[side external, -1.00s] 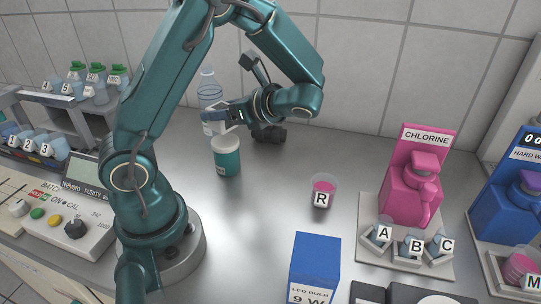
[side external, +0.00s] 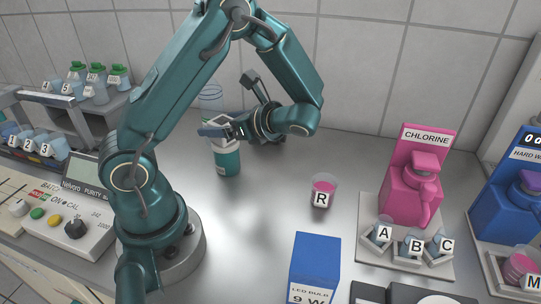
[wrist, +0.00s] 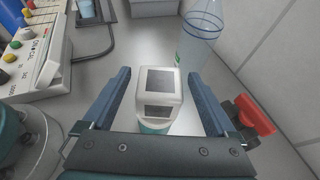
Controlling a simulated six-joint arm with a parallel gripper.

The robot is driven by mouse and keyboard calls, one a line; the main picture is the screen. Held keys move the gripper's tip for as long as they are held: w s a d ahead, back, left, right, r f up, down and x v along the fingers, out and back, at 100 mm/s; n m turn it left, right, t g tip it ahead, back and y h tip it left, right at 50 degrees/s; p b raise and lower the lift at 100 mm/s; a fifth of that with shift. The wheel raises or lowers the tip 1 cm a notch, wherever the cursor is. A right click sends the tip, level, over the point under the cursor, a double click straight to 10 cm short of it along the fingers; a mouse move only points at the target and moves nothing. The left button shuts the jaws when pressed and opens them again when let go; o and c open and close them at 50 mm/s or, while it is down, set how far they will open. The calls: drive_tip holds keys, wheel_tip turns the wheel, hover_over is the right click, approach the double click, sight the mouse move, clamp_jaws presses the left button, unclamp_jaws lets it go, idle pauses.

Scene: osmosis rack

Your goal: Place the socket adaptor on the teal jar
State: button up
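The socket adaptor (wrist: 160,92) is a white rounded block with dark panels. It shows between my gripper's fingers in the wrist view, with gaps at both sides. My gripper (side external: 213,130) is at the top of the teal jar in the side view, and its two blue fingers (wrist: 160,73) stand apart. The teal jar (side external: 227,161) stands upright with a pale top. A little teal (wrist: 154,129) shows below the adaptor in the wrist view. The adaptor is over the jar's top, but the fingers partly hide the contact in the side view.
A clear bottle with blue rings (wrist: 201,31) stands close behind the jar. A cup marked R (side external: 322,193) is to the right, with a blue bulb box (side external: 316,262) in front. The pink chlorine dispenser (side external: 411,190) stands farther right. The counter between is clear.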

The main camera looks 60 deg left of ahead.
drive_tip(key=shift+r, duration=0.25)
drive_tip(key=v, duration=1.2)
drive_tip(key=s+d+n+t+h, duration=0.6)
drive_tip(key=d+n+t+h, duration=0.3)
drive_tip(key=n+h, duration=0.3)
drive_tip(key=shift+s+r+n+t+h, duration=0.3)
drive_tip(key=shift+r+n+t, duration=0.15)
drive_tip(key=shift+n+t, duration=0.35)
